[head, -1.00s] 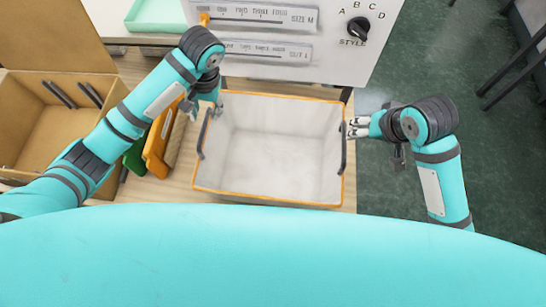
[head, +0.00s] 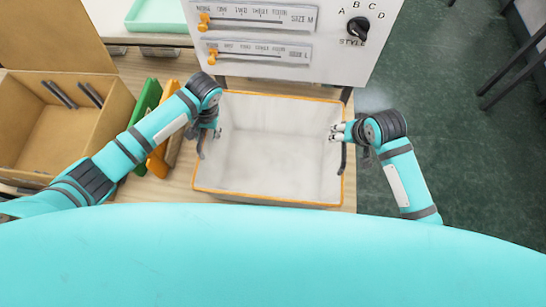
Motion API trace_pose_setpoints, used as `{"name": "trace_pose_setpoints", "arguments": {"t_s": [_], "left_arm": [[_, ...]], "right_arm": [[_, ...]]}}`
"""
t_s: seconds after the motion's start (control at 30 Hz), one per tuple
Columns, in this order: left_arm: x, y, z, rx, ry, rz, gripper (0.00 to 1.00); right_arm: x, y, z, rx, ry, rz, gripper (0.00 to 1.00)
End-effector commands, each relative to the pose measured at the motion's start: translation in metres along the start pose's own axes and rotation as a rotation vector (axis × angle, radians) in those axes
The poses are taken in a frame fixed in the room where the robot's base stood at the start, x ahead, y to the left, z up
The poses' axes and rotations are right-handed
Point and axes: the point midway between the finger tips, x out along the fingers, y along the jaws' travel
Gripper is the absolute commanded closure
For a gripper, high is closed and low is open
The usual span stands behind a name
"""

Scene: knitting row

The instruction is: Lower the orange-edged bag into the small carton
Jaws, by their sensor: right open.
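The orange-edged bag (head: 270,195) stands open on the wooden table, pale grey inside and empty, with a dark handle at each side. My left gripper (head: 213,137) is at the bag's left handle (head: 201,148); its fingers are partly hidden and I cannot tell whether they are open. My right gripper (head: 333,132) is open at the right rim, its fingertips over the inside of the bag, close to the right handle (head: 343,160). A brown open carton (head: 122,108) stands at the left with its flap raised; dark bars lie inside it.
Green (head: 146,102) and orange (head: 158,163) pieces stand between carton and bag, partly behind my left arm. A white panel (head: 335,60) with sliders and a knob (head: 357,29) stands behind the bag. A mint tray (head: 160,14) is at the back. Green floor lies open at right.

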Motion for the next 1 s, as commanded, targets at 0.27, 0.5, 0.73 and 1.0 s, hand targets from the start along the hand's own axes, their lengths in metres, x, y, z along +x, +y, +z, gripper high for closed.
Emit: {"name": "trace_pose_setpoints", "arguments": {"t_s": [0.27, 0.5, 0.73, 1.0], "left_arm": [[-0.0002, 0.0003, 0.0002, 0.0, -0.001, 0.0, 0.8], [-0.0002, -0.0001, 0.0002, -0.001, -0.001, 0.0, 1.0], [-0.0001, -0.0008, 0.0002, -0.001, -0.001, -0.002, 1.0], [-0.0027, -0.0023, 0.0, -0.003, -0.001, -0.004, 1.0]], "right_arm": [[-0.0004, -0.0002, -0.0001, 0.0, 0.0, 0.0, 0.78], [-0.0005, 0.0002, -0.0001, 0.001, 0.0, 0.0, 1.0], [-0.0005, 0.0007, -0.0002, 0.001, 0.0, 0.002, 1.0], [-0.0031, 0.0006, -0.0018, 0.002, 0.002, 0.002, 1.0]]}}
